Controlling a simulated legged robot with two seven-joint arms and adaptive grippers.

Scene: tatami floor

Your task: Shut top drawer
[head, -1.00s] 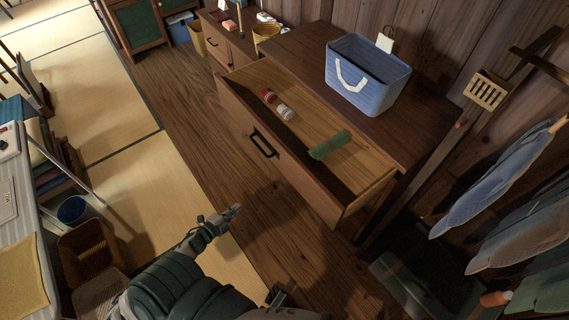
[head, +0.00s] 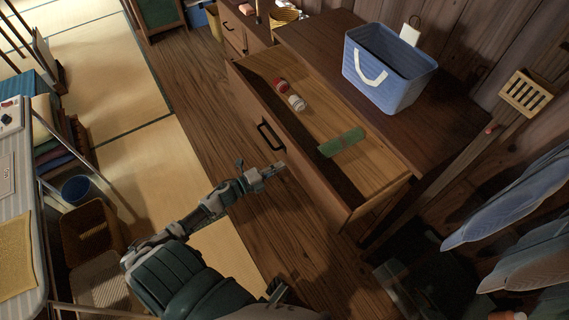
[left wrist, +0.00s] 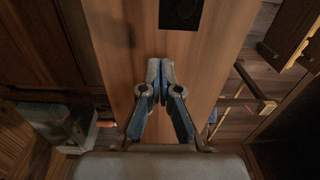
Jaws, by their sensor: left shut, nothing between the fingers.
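The top drawer (head: 300,183) of the dark wooden dresser (head: 318,38) is pulled out. Its front has a dark bar handle (head: 270,136). Inside lie a red item (head: 281,86), a white item (head: 297,102) and a green roll (head: 342,142). My left gripper (head: 280,167) is in front of the drawer face, below the handle in the head view. In the left wrist view its fingers (left wrist: 160,75) are closed together and empty, before a wooden surface. Whether they touch the drawer is unclear. My right gripper is not seen.
A blue basket (head: 388,75) stands on the dresser top. Blue cloths (head: 510,205) hang at the right. A table (head: 20,215), a blue bin (head: 76,189) and a wicker basket (head: 92,232) are at the left. Wooden floor (head: 190,100) lies open before the dresser.

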